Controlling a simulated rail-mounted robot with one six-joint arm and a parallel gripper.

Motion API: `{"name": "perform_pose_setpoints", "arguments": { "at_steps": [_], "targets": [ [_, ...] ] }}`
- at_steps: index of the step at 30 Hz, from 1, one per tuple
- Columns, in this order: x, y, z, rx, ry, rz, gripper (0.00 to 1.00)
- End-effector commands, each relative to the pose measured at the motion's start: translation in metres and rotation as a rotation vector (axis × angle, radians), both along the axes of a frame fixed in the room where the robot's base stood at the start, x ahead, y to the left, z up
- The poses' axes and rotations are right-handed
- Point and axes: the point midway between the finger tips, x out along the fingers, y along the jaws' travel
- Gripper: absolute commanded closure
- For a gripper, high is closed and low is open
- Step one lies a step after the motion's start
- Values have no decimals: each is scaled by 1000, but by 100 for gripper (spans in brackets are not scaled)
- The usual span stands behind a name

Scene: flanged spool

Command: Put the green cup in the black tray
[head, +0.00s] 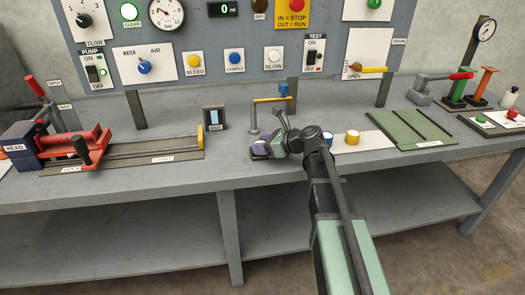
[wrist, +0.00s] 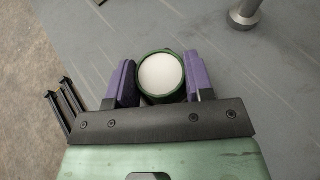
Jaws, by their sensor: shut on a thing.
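My gripper (wrist: 160,80) is shut on the green cup (wrist: 142,97), a round piece with a green rim and a white top, held between its two purple fingers in the wrist view. In the head view my gripper (head: 262,149) is low over the front middle of the bench, and its fingers mostly hide the cup. I cannot tell whether the cup touches the bench. No black tray can be made out for certain; a dark, long bed (head: 130,156) lies at the left under a red clamp device.
A yellow cup (head: 352,139) stands on a white strip (head: 376,143) right of my gripper. A post with a yellow lever (head: 270,100) stands close behind the gripper. A green ribbed plate (head: 420,129) lies to the right. Bare bench (head: 225,160) lies left of the gripper.

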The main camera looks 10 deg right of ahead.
Motion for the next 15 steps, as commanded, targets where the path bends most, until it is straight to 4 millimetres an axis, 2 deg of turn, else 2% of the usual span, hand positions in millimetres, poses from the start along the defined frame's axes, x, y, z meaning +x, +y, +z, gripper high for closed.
{"name": "perform_pose_setpoints", "arguments": {
  "at_steps": [6,7,11,15],
  "targets": [
    [0,0,-3,0,0,0,77],
    [0,0,-2,0,0,0,49],
    [0,0,-2,0,0,0,29],
    [0,0,-2,0,0,0,26]
  ]
}}
